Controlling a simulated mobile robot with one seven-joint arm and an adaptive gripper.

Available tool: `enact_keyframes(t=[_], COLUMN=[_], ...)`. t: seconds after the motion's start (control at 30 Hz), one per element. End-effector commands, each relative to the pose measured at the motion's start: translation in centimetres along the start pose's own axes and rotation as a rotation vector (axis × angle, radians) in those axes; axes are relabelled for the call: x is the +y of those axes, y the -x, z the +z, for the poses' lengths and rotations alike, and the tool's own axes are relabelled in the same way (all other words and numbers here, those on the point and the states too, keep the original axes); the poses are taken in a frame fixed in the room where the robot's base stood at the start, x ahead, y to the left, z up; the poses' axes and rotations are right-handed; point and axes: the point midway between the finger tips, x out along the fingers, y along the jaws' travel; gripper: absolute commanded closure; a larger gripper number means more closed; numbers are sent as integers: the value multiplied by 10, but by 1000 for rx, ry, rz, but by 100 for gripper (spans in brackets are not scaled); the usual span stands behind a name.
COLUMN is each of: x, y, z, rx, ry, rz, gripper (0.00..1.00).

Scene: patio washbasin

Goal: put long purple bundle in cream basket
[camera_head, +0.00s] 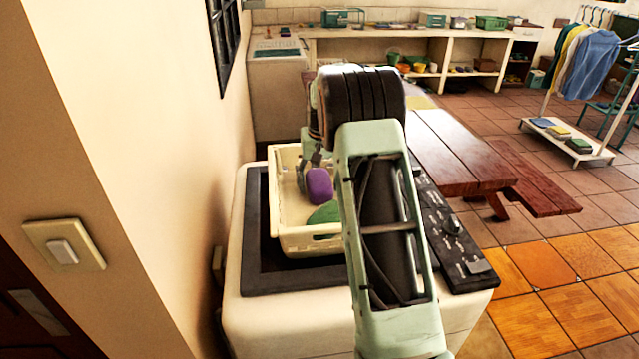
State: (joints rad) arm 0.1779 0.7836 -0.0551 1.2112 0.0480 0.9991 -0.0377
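The long purple bundle (319,186) shows as a rounded purple shape within the outline of the cream basket (290,238). Its right side is close to my arm. The basket sits on top of a white machine with a dark panel. My gripper (308,178) is over the basket, at the bundle's upper left end. Part of the gripper is hidden behind my wrist and the bundle. I cannot tell whether its fingers close on the bundle, or whether the bundle rests on the basket's bottom.
A green item (324,214) lies in the basket, partly behind my arm. The white machine (262,312) stands against a cream wall. A wooden table and bench (462,150) stand to the right. A clothes rack (568,140) and shelves are farther back.

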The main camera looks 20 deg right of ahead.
Motion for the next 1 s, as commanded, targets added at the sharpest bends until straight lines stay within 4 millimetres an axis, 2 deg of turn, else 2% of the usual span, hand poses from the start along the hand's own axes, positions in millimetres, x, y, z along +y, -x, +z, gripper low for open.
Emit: enact_keyframes(t=[0.27, 0.43, 0.8, 1.0], x=[0, 0, 0, 0], y=[1, 12, 88, 116], z=[0, -2, -2, -1], rx=[0, 3, 5, 2], ry=[0, 0, 0, 0], rz=[0, 0, 0, 0], gripper=[34, 34, 34, 34])
